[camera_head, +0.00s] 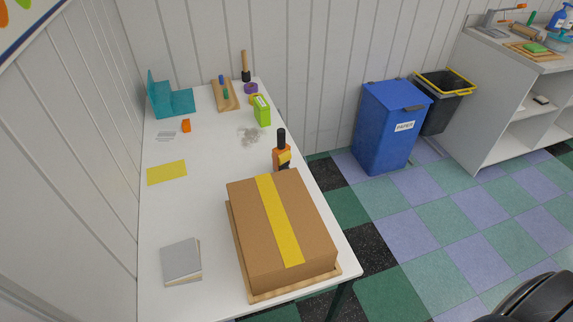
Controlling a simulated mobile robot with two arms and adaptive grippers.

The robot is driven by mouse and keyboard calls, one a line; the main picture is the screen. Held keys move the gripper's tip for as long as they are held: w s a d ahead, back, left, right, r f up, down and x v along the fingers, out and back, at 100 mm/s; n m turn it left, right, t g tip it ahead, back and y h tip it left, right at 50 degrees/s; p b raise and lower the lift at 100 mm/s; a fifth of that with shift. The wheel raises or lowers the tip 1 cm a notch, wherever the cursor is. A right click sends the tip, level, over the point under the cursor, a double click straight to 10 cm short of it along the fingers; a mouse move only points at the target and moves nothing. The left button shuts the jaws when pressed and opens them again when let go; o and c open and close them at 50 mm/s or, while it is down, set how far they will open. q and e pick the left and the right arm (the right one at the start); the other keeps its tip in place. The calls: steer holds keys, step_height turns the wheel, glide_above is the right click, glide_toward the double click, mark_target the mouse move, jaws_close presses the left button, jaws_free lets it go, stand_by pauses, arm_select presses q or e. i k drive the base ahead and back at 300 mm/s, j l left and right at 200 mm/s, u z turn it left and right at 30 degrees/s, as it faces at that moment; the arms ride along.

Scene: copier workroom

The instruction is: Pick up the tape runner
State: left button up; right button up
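An orange and black hand tool with a yellow part (283,155) stands on the white table, just behind the cardboard box and near the table's right edge. It looks most like the tape runner, but it is small and I cannot be sure. Its black handle points up, and its lower end is partly hidden by the box. A small orange item (186,126) lies farther back on the left; I cannot tell what it is. Neither of my grippers is in view.
The cardboard box (241,227) with yellow tape sits on a wooden board at the table's front right. A blue bin (385,135) stands right.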

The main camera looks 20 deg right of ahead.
mark_target(281, 155)
steer(key=k+u, duration=0.15)
steer(key=u, duration=0.2)
steer(key=k+u, duration=0.15)
steer(key=u, duration=0.2)
steer(key=k+j+u, duration=0.1)
steer(key=u, duration=0.2)
steer(key=l, duration=0.8)
steer(key=k+l+u, duration=0.1)
steer(key=l, duration=0.7)
steer(key=k+l, duration=0.1)
steer(key=l, duration=0.65)
steer(key=k+l, duration=0.1)
steer(key=l, duration=0.7)
steer(key=u, duration=0.05)
